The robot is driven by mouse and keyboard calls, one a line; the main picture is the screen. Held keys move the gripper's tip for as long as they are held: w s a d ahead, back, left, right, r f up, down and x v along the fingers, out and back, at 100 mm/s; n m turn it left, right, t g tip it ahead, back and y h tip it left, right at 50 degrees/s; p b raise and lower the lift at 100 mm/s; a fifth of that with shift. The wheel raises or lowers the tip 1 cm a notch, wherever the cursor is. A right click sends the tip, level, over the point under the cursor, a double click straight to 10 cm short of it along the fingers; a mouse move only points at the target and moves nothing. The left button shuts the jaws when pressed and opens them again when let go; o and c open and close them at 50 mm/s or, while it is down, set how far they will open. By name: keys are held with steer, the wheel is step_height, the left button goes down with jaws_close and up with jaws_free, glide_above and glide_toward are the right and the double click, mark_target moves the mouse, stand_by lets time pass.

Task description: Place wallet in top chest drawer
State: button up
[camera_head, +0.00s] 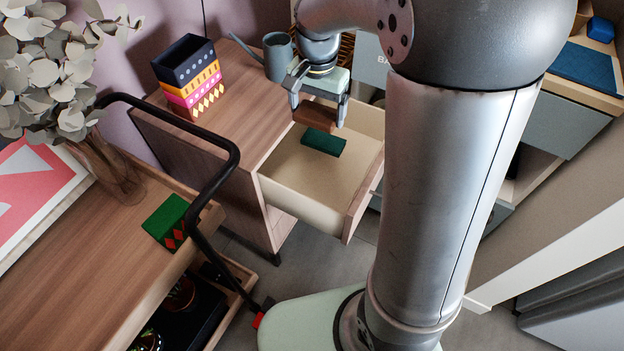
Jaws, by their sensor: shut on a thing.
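My gripper (318,112) is shut on a brown, flat block-like thing, which looks like the wallet (314,117). It holds the wallet over the open top drawer (290,190) of the wooden chest (205,130). The drawer is pulled well out and has a pale interior. A dark green flat thing (323,142) lies inside on the drawer floor. The wallet appears above the drawer's back part; its exact height cannot be told. My arm hides part of the drawer's surroundings on the right.
A wooden table with a black rail (228,150), a green box (168,222) and a leafy vase (105,170) is at left. The drawer's front part is clear.

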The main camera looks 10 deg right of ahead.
mark_target(316, 173)
steer(key=shift+s+f+m+b, duration=0.2)
steer(key=shift+f+m+b, duration=0.1)
steer(key=shift+f+b, duration=0.5)
steer(key=shift+f, duration=0.35)
step_height(316, 173, down, 17)
steer(key=b, duration=0.5)
steer(key=shift+f, duration=0.1)
steer(key=shift+f+b, duration=0.15)
steer(key=shift+b, duration=0.15)
steer(key=o, duration=0.7)
steer(key=shift+o, duration=0.2)
step_height(316, 173, up, 12)
steer(key=p, duration=0.4)
steer(key=shift+r, duration=0.25)
